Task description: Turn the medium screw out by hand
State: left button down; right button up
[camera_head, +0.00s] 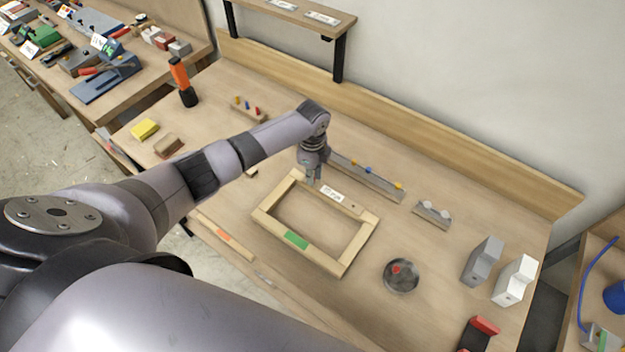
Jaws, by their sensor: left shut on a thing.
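My left gripper (312,178) points down at the far left corner of a light wooden frame (268,200). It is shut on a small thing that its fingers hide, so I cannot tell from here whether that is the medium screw. The frame lies flat on the workbench, with a green patch on its near side and a white label at its far side. Behind it a long grey rail (380,183) carries small yellow and blue pieces; the gripper covers its left end. My right gripper is out of view.
A round dark dish (401,276) with a red piece stands right of the frame. A grey block (481,262) and a white block (514,281) stand farther right. An orange-and-black tool (183,82) stands upright at the back left. The bench inside the frame is clear.

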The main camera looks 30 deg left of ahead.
pick_arm(q)
jog(key=shift+r+n+p, duration=0.15)
jog(key=shift+n+p, duration=0.55)
jog(key=shift+n, duration=0.5)
jog(key=shift+f+n, duration=0.2)
jog(key=shift+n, duration=1.2)
jog(key=n, duration=0.5)
jog(key=shift+r, duration=0.1)
jog(key=n, duration=0.5)
